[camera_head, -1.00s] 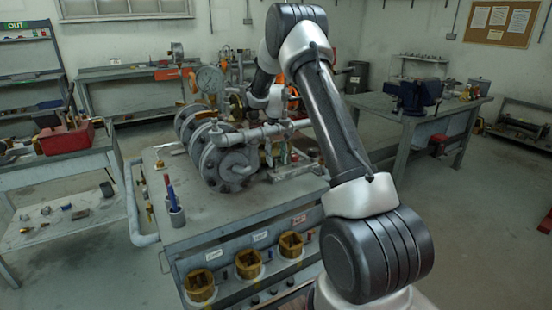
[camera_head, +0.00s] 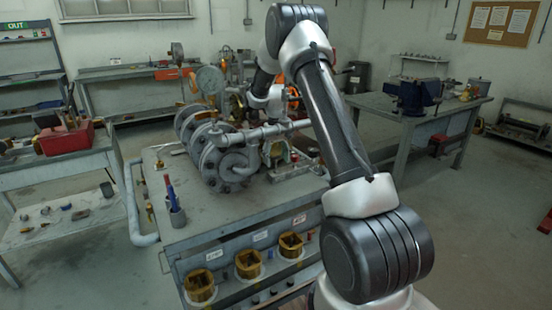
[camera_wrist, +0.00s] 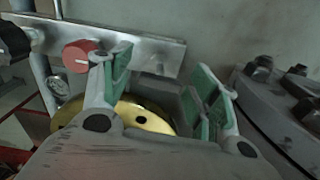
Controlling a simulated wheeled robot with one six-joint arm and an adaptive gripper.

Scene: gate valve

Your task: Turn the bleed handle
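In the wrist view my gripper (camera_wrist: 165,85) is open, its two green-padded fingers apart. A grey block-like shape lies behind and between them; I cannot tell whether they touch it. A brass disc (camera_wrist: 145,118) lies below and behind the left finger. A red knob (camera_wrist: 80,55) sits on a metal plate (camera_wrist: 155,58), just left of that finger. I cannot tell which part is the bleed handle. In the head view the flanged grey valve assembly (camera_head: 222,160) stands on the bench, and my arm reaches behind its pipework. My gripper is hidden there.
A pressure gauge (camera_head: 209,80) rises above the assembly. In the wrist view a bolted flange (camera_wrist: 285,105) is close on the right and a black knob (camera_wrist: 12,42) is at far left. A cup with pens (camera_head: 175,212) stands on the bench (camera_head: 205,232), whose front left top is mostly clear.

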